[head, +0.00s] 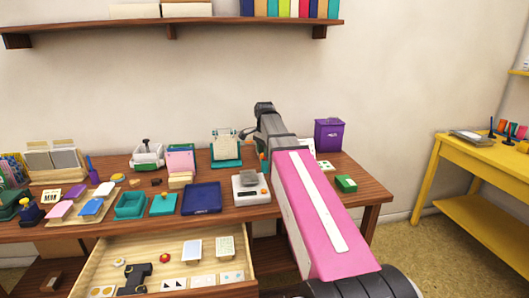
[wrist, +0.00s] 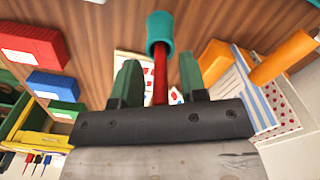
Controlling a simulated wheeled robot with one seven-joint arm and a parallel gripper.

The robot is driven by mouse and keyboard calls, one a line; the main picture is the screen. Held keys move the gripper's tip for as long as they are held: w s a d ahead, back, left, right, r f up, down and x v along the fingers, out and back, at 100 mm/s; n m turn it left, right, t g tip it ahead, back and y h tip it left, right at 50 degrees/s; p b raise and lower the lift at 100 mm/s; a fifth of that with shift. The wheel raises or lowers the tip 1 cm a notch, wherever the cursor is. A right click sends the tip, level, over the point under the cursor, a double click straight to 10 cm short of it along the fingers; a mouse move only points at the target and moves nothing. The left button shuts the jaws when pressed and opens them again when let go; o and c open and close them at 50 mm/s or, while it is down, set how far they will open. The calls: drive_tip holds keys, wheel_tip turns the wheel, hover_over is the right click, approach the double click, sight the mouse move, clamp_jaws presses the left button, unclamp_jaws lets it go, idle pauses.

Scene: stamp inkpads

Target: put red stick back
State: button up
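A red stick (wrist: 160,82) with a teal cylinder (wrist: 160,36) around its far part shows in the wrist view. My gripper (wrist: 160,66) has its two green fingers on either side of the red stick, with a visible gap on both sides, so it looks open. The stick's near end is hidden by the gripper's dark body. In the head view, the gripper is hidden behind my pink and grey arm over the right part of the table. I cannot make out the red stick in that view.
In the wrist view, red (wrist: 30,45), blue (wrist: 52,85) and green (wrist: 66,114) boxes lie left; an orange stick (wrist: 283,60) and patterned papers lie right. In the head view, a purple box (head: 329,136) and green block (head: 346,184) stand right. A drawer (head: 100,285) is open.

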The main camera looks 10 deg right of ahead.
wheel_tip(320, 180, up, 11)
drive_tip(key=shift+r, duration=0.55)
